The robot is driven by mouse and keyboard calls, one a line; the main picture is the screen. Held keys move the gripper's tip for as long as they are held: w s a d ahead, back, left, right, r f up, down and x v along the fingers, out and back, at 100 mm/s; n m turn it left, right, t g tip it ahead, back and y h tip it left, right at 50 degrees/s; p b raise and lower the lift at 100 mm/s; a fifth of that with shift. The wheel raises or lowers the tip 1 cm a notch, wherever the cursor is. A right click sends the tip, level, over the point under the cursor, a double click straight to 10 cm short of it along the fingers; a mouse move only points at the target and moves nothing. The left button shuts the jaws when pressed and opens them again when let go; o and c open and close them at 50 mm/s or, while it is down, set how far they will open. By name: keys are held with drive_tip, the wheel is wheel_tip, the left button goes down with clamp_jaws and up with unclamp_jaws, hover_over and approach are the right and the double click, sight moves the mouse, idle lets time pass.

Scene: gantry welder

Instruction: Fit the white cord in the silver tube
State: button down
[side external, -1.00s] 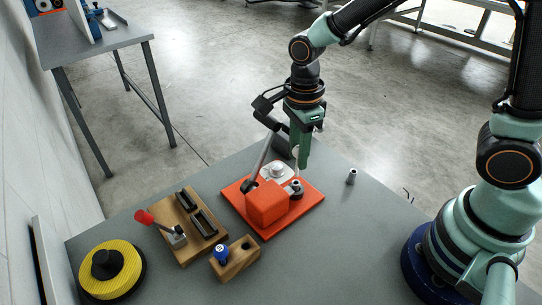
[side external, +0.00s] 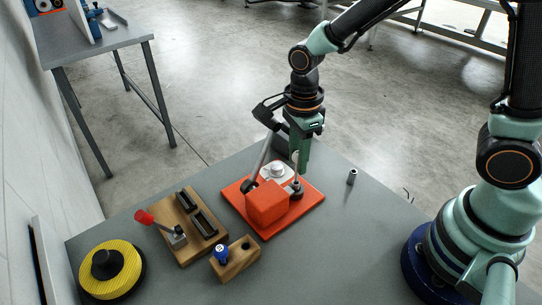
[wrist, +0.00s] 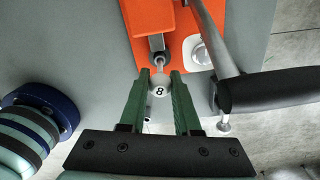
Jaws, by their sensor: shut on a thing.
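The white cord is held at its pale round end marked 8 (wrist: 158,91), between my gripper's green fingertips (wrist: 161,78). In the side view it shows as a pale oval with a thin stem (side external: 296,160) beside my gripper (side external: 302,170). In the wrist view the stem meets the tube's ringed mouth (wrist: 159,62). Its tip is hidden, so I cannot tell whether it is inside or how deep.
The orange fixture (side external: 312,203) carries a block and a tilted grey bar close to my gripper. A small loose metal cylinder (side external: 352,177) stands to the right. Wooden holders (side external: 236,264) and a yellow disc (side external: 125,268) are left.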

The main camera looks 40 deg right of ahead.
sight(296, 180)
drive_tip(key=shift+f, duration=2.1)
drive_tip(key=c, duration=0.5)
unclamp_jaws()
drive_tip(key=shift+c, duration=0.2)
drive_tip(key=shift+r, duration=0.1)
